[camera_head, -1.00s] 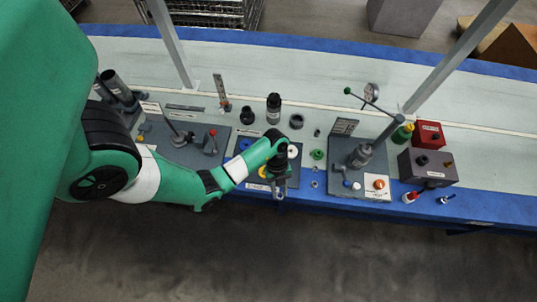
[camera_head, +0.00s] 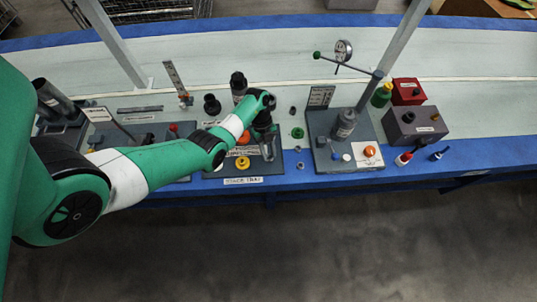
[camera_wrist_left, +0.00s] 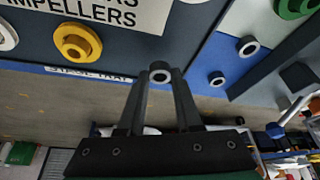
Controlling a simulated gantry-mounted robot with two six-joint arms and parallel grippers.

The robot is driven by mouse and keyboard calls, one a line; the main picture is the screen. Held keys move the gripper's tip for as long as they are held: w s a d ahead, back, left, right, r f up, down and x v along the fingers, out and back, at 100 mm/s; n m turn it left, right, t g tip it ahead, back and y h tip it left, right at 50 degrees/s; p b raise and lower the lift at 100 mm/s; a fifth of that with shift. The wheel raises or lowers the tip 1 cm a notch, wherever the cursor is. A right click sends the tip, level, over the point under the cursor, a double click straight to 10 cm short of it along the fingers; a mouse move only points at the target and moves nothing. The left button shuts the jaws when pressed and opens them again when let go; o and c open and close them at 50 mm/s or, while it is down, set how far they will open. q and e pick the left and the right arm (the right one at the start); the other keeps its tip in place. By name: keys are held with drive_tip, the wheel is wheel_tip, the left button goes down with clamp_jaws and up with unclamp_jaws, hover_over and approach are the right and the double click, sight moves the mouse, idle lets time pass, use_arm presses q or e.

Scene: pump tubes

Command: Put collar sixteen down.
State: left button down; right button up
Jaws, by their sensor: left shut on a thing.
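A small grey collar (camera_wrist_left: 159,73) with a dark bore is held between the fingertips of my left gripper in the left wrist view; I read no number on it. In the head view my left gripper (camera_head: 267,153) is over the right part of the stage tray (camera_head: 215,171), and the collar cannot be made out there. The tray also shows in the left wrist view (camera_wrist_left: 130,55), beneath the gripper. A yellow flanged part (camera_head: 243,163) sits on the tray, left of the gripper. Whether the collar touches the tray is unclear. My right gripper is out of view.
A green ring (camera_head: 297,132) and small loose rings, one of them dark (camera_wrist_left: 248,46), lie right of the tray. A dark fixture (camera_head: 345,125) with a dial gauge and orange knob stands further right. Grey and red boxes (camera_head: 416,124) are beyond. The blue front edge is near.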

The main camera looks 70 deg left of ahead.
use_arm(q)
wheel_tip(320, 180, down, 3)
drive_tip(key=shift+s+r+b, duration=0.1)
drive_tip(key=shift+r+b, duration=0.1)
drive_tip(key=shift+b, duration=0.2)
drive_tip(key=shift+d+r, duration=0.1)
drive_tip(key=shift+r, duration=0.05)
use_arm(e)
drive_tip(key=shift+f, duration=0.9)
use_arm(q)
drive_tip(key=c, duration=0.6)
unclamp_jaws()
